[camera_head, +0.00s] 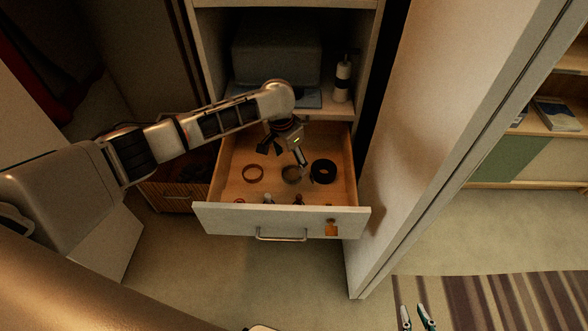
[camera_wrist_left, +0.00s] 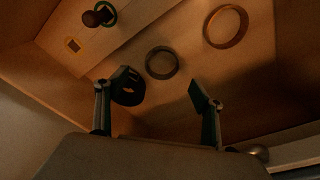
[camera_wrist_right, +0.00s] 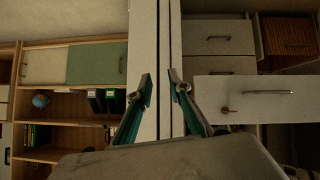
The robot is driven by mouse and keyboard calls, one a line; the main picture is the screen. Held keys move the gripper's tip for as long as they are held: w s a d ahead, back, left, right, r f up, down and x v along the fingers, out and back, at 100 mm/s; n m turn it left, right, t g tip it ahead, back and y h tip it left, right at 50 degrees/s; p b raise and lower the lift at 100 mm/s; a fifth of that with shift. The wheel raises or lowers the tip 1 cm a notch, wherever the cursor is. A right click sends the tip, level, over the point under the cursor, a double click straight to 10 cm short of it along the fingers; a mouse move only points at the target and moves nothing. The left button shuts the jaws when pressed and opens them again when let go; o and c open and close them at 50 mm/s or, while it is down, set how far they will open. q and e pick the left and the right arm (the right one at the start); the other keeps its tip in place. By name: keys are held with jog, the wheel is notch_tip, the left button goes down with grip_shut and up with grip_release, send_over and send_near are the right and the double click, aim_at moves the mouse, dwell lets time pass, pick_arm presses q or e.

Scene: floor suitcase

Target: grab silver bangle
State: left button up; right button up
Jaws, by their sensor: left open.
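The silver bangle, a dark grey ring (camera_head: 291,181), lies flat on the floor of the open drawer (camera_head: 228,186). It also shows whole in the left wrist view (camera_wrist_left: 148,62), ahead of and between the fingertips. My left gripper (camera_head: 283,155) hangs over the drawer, open and empty; one finger covers part of the bangle in the head view. The left gripper also shows in the left wrist view (camera_wrist_left: 160,82), apart from the bangle. My right gripper (camera_head: 413,309) is at the bottom right of the head view, away from the drawer; its fingertips (camera_wrist_right: 158,78) are apart with nothing between.
A copper-brown ring (camera_head: 245,174) lies left of the bangle, and a black coiled item (camera_head: 323,172) lies close on its right. Small items lie near the drawer front (camera_head: 281,220). A shelf with a bottle (camera_head: 342,80) is above; a tall panel (camera_head: 420,130) stands right.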

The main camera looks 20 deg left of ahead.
aim_at(292, 176)
pick_arm(q)
notch_tip(292, 176, down, 7)
jog(key=b, duration=0.3)
jog(key=shift+w, duration=0.15)
jog(key=shift+w+f, duration=0.15)
jog(key=shift+w+r, duration=0.1)
jog(key=shift+r, duration=0.2)
jog(key=c, duration=1.1)
